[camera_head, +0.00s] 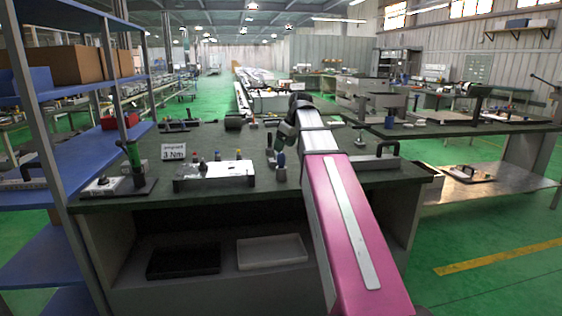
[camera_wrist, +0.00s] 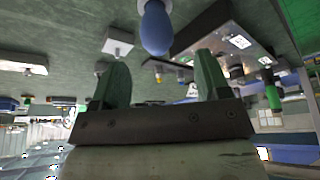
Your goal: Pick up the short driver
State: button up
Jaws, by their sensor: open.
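In the head view my gripper (camera_head: 285,140) is close to the handle and partly hidden by my arm.
The metal rack (camera_head: 214,183) holds several small drivers with coloured tops. A "3 Nm" sign (camera_head: 173,152) and a dark plate with a green-handled tool (camera_head: 134,158) are to the left. A dark-handled tray (camera_head: 375,162) is right of my arm.

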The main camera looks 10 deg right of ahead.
aim_at(281, 157)
jog(key=shift+d+x, duration=0.15)
jog(key=shift+x, duration=1.45)
jog(key=shift+d+x, duration=0.1)
jog(key=shift+x, duration=1.5)
jog(key=shift+s, duration=0.1)
jog(key=c, duration=1)
